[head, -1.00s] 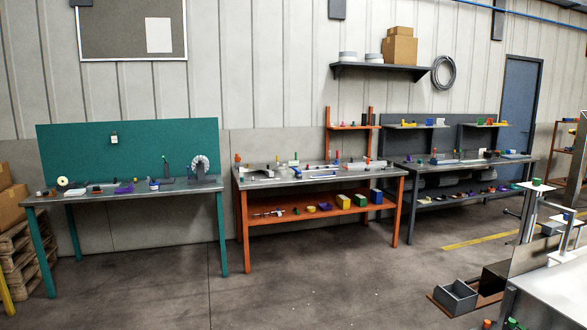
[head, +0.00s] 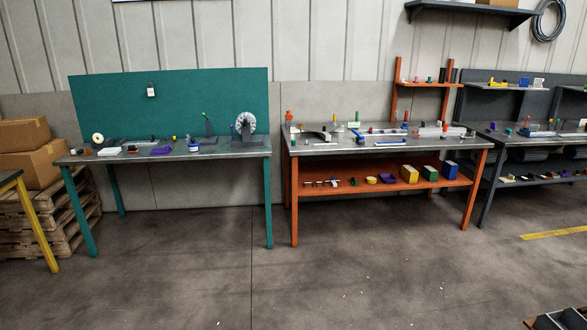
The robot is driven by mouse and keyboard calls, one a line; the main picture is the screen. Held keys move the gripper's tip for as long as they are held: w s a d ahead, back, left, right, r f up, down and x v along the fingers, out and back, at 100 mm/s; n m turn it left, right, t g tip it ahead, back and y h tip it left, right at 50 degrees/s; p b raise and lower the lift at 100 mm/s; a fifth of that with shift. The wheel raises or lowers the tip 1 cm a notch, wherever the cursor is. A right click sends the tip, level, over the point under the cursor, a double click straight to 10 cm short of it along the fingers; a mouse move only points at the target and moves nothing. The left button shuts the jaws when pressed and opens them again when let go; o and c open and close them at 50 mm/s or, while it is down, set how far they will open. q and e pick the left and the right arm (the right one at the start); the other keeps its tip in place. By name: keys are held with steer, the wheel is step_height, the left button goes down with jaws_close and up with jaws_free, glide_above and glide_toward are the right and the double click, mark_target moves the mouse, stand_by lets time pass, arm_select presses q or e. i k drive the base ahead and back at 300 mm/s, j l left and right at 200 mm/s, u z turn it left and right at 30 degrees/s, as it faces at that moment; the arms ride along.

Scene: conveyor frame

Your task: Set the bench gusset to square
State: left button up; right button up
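Three benches stand along the wall in the head view. The green bench (head: 170,158) is at left, with small parts on its top. The orange bench (head: 390,148) is in the middle, with several parts on its top and lower shelf. The dark grey bench (head: 510,141) is at right, partly cut off by the picture edge. I cannot make out which part is the gusset at this distance. Neither of my grippers shows in the view.
Open concrete floor (head: 330,255) lies before the benches. Cardboard boxes (head: 30,160) on wooden pallets (head: 50,215) and a yellow-legged table (head: 38,222) stand at far left. A dark tray (head: 560,320) is at the bottom right. A yellow floor line (head: 555,234) runs at right.

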mark_target(324, 130)
steer(key=i, duration=1.7)
steer(key=i+j, duration=0.1)
steer(key=i, duration=1.55)
steer(key=i+z, duration=0.1)
steer(key=i, duration=1.6)
